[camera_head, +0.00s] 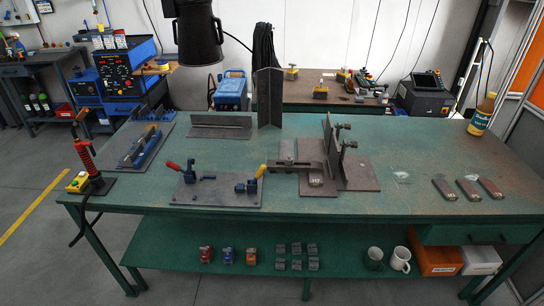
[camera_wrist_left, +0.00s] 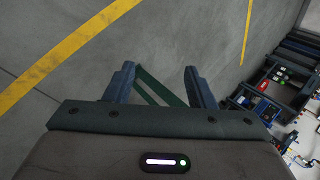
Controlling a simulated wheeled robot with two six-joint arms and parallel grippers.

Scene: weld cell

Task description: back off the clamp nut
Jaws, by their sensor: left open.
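The welding fixture in the head view has a flat steel base plate (camera_head: 358,177) and an upright steel plate (camera_head: 330,140). Two dark screw clamps (camera_head: 344,127) stick out to the right of the upright. Which part is the clamp nut is too small to tell. My left gripper (camera_wrist_left: 158,76) is open and empty in the left wrist view, over the grey floor and away from the fixture. Neither gripper shows in the head view.
The green table (camera_head: 420,150) carries a plate with red- and yellow-handled toggle clamps (camera_head: 215,193), an angle piece (camera_head: 268,98), several steel coupons (camera_head: 467,189) and a bottle (camera_head: 482,115). A red-handled tool on a stand (camera_head: 88,160) is at the left corner.

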